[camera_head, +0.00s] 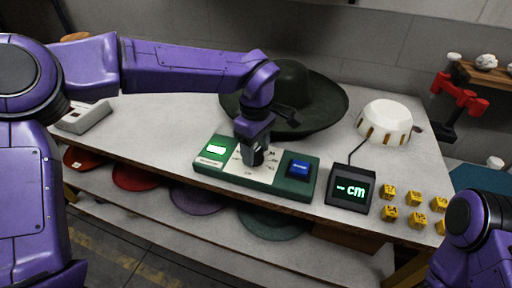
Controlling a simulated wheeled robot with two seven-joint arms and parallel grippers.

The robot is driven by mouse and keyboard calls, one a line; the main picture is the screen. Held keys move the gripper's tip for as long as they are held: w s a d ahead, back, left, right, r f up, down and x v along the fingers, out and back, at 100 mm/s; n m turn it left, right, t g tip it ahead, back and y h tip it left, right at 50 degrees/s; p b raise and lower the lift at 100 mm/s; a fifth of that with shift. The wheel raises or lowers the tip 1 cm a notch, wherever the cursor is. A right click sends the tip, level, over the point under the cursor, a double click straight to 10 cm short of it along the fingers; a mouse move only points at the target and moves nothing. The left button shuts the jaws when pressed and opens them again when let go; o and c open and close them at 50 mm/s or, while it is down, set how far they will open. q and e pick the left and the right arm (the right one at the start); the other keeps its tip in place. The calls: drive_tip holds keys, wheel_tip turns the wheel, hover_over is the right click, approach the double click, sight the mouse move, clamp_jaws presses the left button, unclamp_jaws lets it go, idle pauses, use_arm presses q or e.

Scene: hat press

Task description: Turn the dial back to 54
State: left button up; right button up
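A green control box (206,168) with a pale dial face (270,168) stands near the front edge of the table. My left gripper (257,160) points down onto the middle of the dial face and covers the dial's knob. Its fingers and the knob are dark and blend together, so I cannot tell whether they are closed on it. The printed numbers around the knob are too small to read, and the pointer is hidden. My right arm shows only at the lower right edge, with its gripper out of frame.
The box has a lit green-white button (216,149) and a blue button (299,169). A black display (351,190) reads "- cm". Several yellow number blocks (389,213) lie right of it. A dark green hat (325,100) and a white dome (385,120) stand behind.

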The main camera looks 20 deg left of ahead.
use_arm(q)
drive_tip(key=shift+r, duration=0.1)
drive_tip(key=shift+n+p, duration=0.8)
drive_tip(key=shift+n, duration=0.3)
drive_tip(key=n+p, duration=0.1)
drive_tip(key=n, duration=0.2)
drive_tip(key=shift+w+n+p, duration=0.15)
drive_tip(key=shift+n+p, duration=0.15)
drive_tip(key=shift+p, duration=0.05)
drive_tip(key=n, duration=0.2)
drive_tip(key=shift+n+p, duration=0.3)
drive_tip(key=shift+p, duration=0.1)
drive_tip(key=n, duration=0.3)
drive_tip(key=shift+n, duration=0.3)
drive_tip(key=n, duration=0.2)
drive_tip(key=shift+w+a+n, duration=0.1)
drive_tip(key=shift+n, duration=0.3)
drive_tip(key=n, duration=0.3)
drive_tip(key=shift+n, duration=0.3)
drive_tip(key=n+b, duration=0.2)
drive_tip(key=n, duration=0.3)
drive_tip(key=shift+a+n, duration=0.1)
drive_tip(key=shift+n, duration=0.3)
